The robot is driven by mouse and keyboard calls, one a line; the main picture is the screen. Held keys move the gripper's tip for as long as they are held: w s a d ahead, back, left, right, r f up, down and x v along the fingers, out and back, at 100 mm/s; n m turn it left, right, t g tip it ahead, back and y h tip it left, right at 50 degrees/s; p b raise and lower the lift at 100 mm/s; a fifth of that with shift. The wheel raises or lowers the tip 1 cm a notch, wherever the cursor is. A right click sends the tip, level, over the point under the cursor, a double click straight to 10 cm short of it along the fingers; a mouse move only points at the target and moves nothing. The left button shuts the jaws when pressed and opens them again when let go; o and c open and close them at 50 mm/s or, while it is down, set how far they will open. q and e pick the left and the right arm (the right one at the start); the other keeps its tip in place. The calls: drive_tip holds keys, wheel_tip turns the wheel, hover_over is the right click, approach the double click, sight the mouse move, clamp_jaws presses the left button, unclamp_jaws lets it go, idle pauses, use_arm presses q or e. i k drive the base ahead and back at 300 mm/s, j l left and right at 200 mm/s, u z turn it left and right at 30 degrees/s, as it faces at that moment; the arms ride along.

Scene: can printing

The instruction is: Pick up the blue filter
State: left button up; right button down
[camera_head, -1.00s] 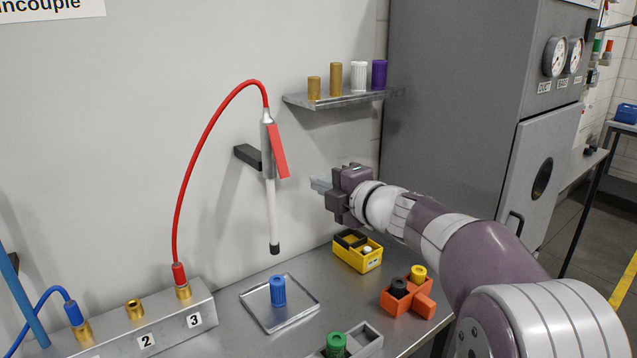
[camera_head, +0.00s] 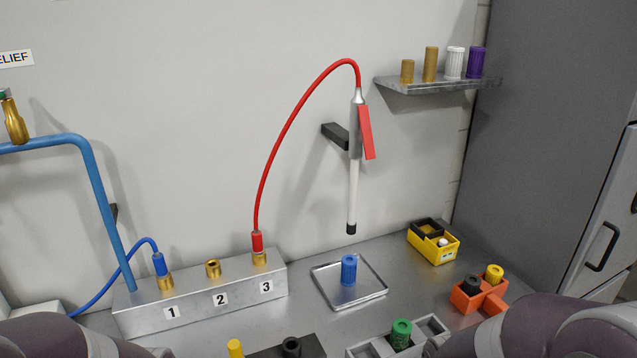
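The blue filter (camera_head: 348,270) is a small blue cylinder. Parts of my two arms show at the bottom left and bottom right edges of the head view, but neither gripper is in the picture.
A metal block (camera_head: 138,317) numbered 1 to 3 stands left of the tray. A red hose (camera_head: 292,125) runs from it to a wand (camera_head: 354,185) hanging above the tray. Yellow (camera_head: 447,254), orange (camera_head: 462,301) and grey (camera_head: 437,327) holders stand to the right and front.

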sight(348, 261)
drive_tip(key=i+l+u, duration=0.15)
drive_tip(key=l, duration=0.3)
drive_tip(key=i+l+u, duration=0.2)
drive_tip(key=l, duration=0.25)
drive_tip(key=l+u, duration=0.15)
drive_tip(key=l, duration=0.3)
drive_tip(key=i+l+u, duration=0.15)
drive_tip(key=l, duration=0.35)
